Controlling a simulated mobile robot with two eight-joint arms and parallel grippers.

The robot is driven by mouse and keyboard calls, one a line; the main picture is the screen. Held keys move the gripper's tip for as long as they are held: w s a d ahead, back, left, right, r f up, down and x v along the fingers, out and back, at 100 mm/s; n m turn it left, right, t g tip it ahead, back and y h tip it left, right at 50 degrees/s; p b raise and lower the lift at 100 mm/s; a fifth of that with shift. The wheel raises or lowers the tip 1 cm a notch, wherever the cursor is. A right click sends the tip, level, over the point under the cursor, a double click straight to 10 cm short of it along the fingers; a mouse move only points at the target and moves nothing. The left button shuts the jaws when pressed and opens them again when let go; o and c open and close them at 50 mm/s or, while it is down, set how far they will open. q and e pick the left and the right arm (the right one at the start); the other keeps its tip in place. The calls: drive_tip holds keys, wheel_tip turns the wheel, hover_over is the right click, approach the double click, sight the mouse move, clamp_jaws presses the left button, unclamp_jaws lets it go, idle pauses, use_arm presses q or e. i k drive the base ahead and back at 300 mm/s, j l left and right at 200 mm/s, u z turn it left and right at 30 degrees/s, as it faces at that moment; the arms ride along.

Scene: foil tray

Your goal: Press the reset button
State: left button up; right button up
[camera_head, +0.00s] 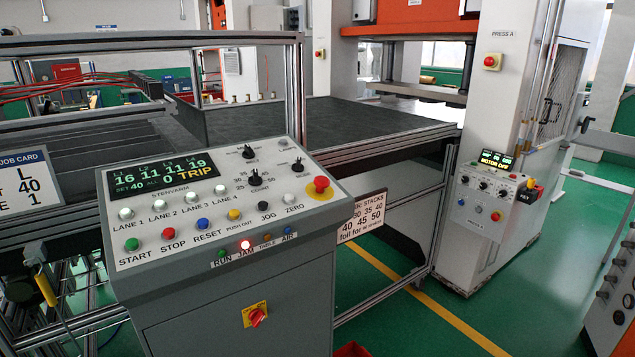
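The blue reset button (203,224) is on the sloped face of the grey control console (230,290), above the label RESET. The red stop button (168,233) is to its left and the yellow push-out button (234,214) is to its right. The green start button (132,243) is further left. The console display (163,176) shows 16, 11, 11, 19 and the word TRIP. The red JAM lamp (245,245) is lit. Nothing covers the reset button. Neither of my grippers is in view.
A red emergency-stop knob (320,185) stands up at the console's upper right. A red rotary switch (256,315) is on its front. A dark conveyor table (340,122) and metal rails lie behind. Green floor (400,320) is open to the right.

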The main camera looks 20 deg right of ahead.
sight(202, 222)
drive_tip(key=k+j+z, duration=0.1)
drive_tip(key=j, duration=0.3)
drive_tip(key=k+j+z, duration=0.1)
drive_tip(key=k+j, duration=0.2)
drive_tip(key=k+j+z, duration=0.15)
drive_tip(key=j, duration=0.25)
drive_tip(key=k, duration=0.1)
